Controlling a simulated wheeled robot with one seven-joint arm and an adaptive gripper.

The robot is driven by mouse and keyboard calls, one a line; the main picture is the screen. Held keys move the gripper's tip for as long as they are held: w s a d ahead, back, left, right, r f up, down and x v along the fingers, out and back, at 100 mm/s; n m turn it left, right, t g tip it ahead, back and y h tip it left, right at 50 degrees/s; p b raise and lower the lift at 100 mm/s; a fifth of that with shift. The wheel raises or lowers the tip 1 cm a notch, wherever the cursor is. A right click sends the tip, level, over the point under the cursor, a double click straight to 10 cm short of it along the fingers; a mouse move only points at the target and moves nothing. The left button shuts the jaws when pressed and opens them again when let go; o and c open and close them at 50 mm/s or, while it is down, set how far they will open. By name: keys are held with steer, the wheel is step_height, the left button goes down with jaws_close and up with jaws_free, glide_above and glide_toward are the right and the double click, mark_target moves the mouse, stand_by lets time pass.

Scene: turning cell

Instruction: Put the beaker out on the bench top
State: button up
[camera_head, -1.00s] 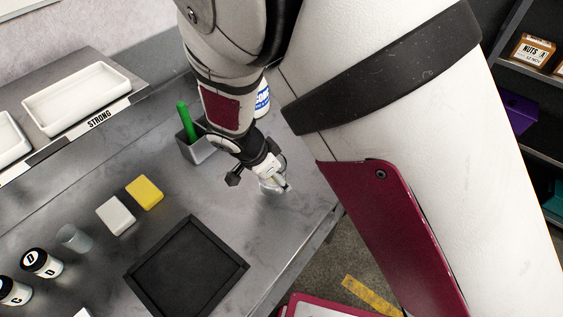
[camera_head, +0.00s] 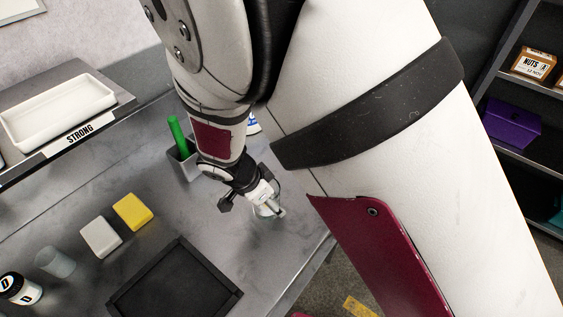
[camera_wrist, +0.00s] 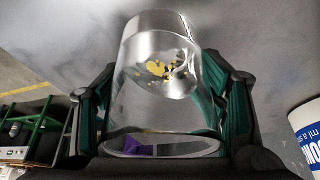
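The beaker (camera_wrist: 165,95) is a clear glass vessel that fills the middle of the wrist view. My gripper (camera_wrist: 165,115) has its teal-padded fingers on both sides of it, apparently closed against the glass. In the head view my gripper (camera_head: 268,208) is low over the right part of the grey bench top (camera_head: 200,225), with the beaker (camera_head: 266,212) small and partly hidden at its fingers. I cannot tell whether the beaker's base touches the bench.
A grey holder with a green cylinder (camera_head: 177,137) stands left of my gripper, and a blue-and-white labelled container (camera_wrist: 308,135) is close by. A yellow block (camera_head: 133,211), a white block (camera_head: 101,237), a translucent cup (camera_head: 55,262) and a black tray (camera_head: 178,285) lie further left and nearer.

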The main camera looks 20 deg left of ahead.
steer(key=o, duration=0.4)
steer(key=p+v, duration=0.7)
steer(key=v, duration=0.5)
steer(key=shift+r, duration=0.2)
steer(key=shift+w, duration=0.1)
